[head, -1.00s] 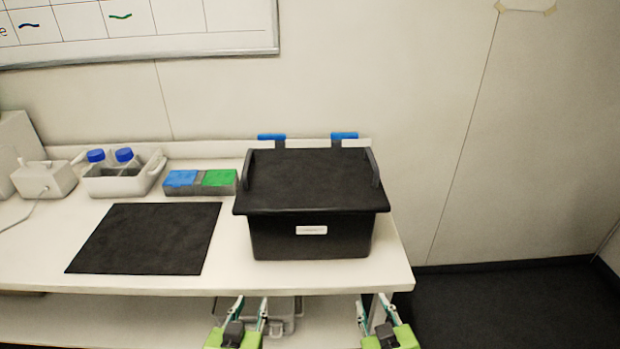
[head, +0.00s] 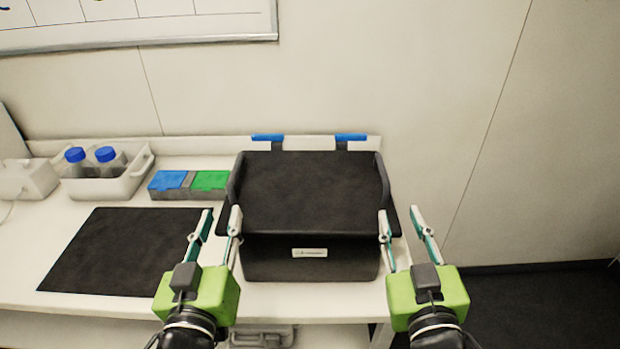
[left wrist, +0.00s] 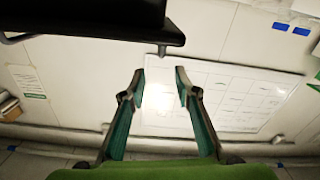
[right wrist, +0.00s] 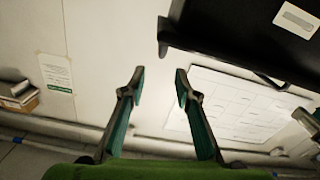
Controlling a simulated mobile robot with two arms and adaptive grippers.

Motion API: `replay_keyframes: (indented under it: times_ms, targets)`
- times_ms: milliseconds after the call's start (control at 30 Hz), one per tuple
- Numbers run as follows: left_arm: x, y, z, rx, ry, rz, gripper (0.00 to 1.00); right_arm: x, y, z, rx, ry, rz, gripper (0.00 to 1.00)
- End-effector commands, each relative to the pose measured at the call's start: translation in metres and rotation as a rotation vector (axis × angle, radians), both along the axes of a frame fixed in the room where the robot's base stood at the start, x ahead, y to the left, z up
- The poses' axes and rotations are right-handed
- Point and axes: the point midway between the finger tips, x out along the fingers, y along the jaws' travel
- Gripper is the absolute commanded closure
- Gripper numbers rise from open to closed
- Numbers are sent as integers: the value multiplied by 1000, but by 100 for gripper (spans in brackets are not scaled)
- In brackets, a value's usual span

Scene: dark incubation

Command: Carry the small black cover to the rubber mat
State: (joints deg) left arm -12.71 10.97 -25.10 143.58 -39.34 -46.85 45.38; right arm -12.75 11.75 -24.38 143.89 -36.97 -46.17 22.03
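The black cover (head: 310,190) lies flat on top of a black box (head: 270,268) with a small white label, with raised handles along its left and right sides. The rubber mat (head: 110,250), a flat dark rectangle, lies bare on the bench to the left of the box. My left gripper (head: 220,213) is open and empty at the cover's left edge. My right gripper (head: 400,212) is open and empty at its right edge. In the left wrist view, a dark edge (left wrist: 100,22) shows above the open fingers. Whether the inner fingers touch the cover cannot be told.
Behind the mat are a white caddy (head: 125,183) with blue-capped bottles and a rack with blue and green lids (head: 190,182). Blue clips (head: 268,138) are on the ledge behind the box. The wall is close behind the bench (head: 25,260).

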Motion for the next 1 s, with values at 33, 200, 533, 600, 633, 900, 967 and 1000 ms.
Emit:
replay_keyframes:
  times_ms: [33,200,533,600,633,900,967,1000]
  targets:
    - [0,0,0,0,1,0,71,0,0,0,0,0,0,71]
    - [0,0,-1,1,1,0,71,0,0,0,-1,1,0,71]
    - [15,-1,0,3,-2,-2,71,15,0,0,-4,-1,-1,71]
    - [26,0,1,4,-3,-1,71,26,0,0,-5,-1,-1,71]
    - [31,0,1,4,-2,-1,71,31,0,1,-5,-2,-2,71]
    - [85,1,1,4,-2,0,71,86,0,1,-5,-1,-2,71]
    - [96,1,0,5,-1,0,71,96,1,0,-3,0,-1,71]
    - [103,1,0,5,-1,0,71,104,1,0,-3,-1,-1,71]
